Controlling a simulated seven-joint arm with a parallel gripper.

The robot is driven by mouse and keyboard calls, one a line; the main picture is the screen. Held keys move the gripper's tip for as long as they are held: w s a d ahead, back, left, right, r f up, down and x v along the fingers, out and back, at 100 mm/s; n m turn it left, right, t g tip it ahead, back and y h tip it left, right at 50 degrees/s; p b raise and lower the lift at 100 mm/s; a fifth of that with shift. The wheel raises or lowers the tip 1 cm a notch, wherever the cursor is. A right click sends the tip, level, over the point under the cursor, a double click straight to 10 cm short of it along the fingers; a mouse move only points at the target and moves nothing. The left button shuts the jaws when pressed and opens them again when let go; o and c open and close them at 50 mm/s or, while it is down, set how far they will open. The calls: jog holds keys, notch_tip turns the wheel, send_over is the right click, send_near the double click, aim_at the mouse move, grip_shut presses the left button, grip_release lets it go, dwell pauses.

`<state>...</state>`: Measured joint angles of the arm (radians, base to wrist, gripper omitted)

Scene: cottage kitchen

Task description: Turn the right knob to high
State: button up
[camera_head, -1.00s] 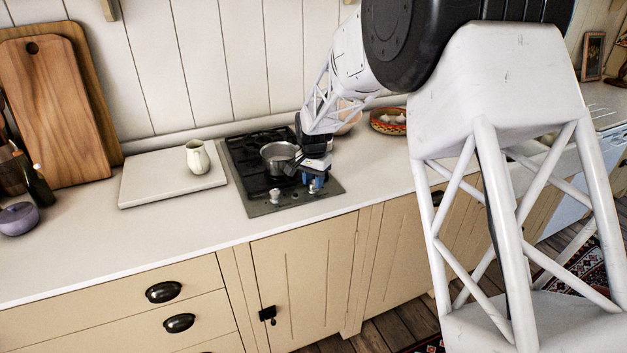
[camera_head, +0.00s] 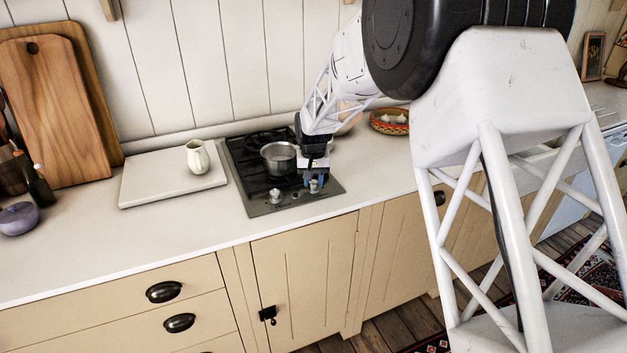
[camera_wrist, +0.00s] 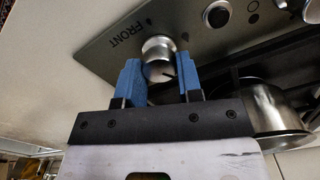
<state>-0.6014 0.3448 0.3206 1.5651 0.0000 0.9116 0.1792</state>
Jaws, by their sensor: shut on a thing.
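The right knob (camera_wrist: 158,56) is a round silver knob at the stove's front corner, beside the word FRONT in the wrist view. My gripper (camera_wrist: 157,70) has its two blue fingers on either side of this knob and is shut on it. A dark line shows on the knob's face, pointing towards the gripper side. In the head view my gripper (camera_head: 314,182) is over the front right of the black and steel stove (camera_head: 262,208), and its fingers partly cover the knob. The knob's setting marks are too small to read.
A steel saucepan (camera_head: 278,158) stands on the stove close to my gripper; it also shows in the wrist view (camera_wrist: 268,112). Other knobs (camera_head: 275,196) line the stove's front edge. A cream jug (camera_head: 197,157) stands on a white board (camera_head: 150,182) at left.

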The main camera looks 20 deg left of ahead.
aim_at(313, 181)
jog(key=n, duration=0.5)
jog(key=shift+a+n, duration=0.1)
jog(key=shift+n, duration=0.2)
jog(key=n, duration=0.5)
jog(key=o, duration=0.6)
jog(key=shift+s, duration=0.1)
jog(key=shift+o, duration=0.2)
jog(key=shift+r, duration=0.1)
jog(key=shift+r, duration=3.8)
